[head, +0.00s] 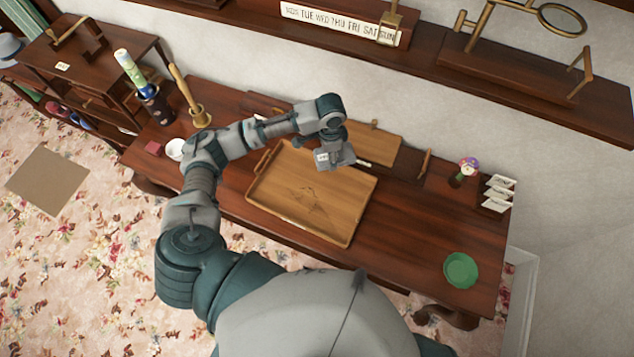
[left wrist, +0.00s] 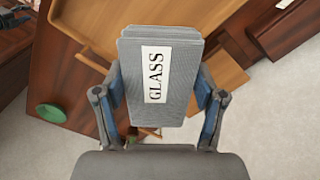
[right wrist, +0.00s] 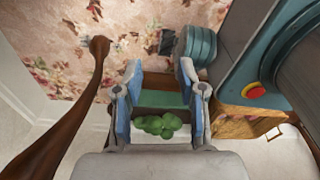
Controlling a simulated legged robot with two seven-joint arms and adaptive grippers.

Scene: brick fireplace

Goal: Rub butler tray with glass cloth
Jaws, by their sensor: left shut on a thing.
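The butler tray (head: 305,210) is a shallow light-wood tray with raised rims and an end handle, lying on the dark desk. The glass cloth (head: 343,158) is a folded grey pad with a white "GLASS" label, and it fills the middle of the left wrist view (left wrist: 187,95). My left gripper (head: 335,148) is shut on the cloth and holds it over the tray's far right part; contact with the tray cannot be told. Part of the tray shows behind the cloth in the left wrist view (left wrist: 95,50). My right gripper (right wrist: 153,75) is open and seems empty, below the desk.
A green dish (head: 461,270) lies at the desk's right end. A flat wooden board (head: 368,145) lies behind the tray. A curved dark wooden leg (right wrist: 85,100) is beside my right gripper.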

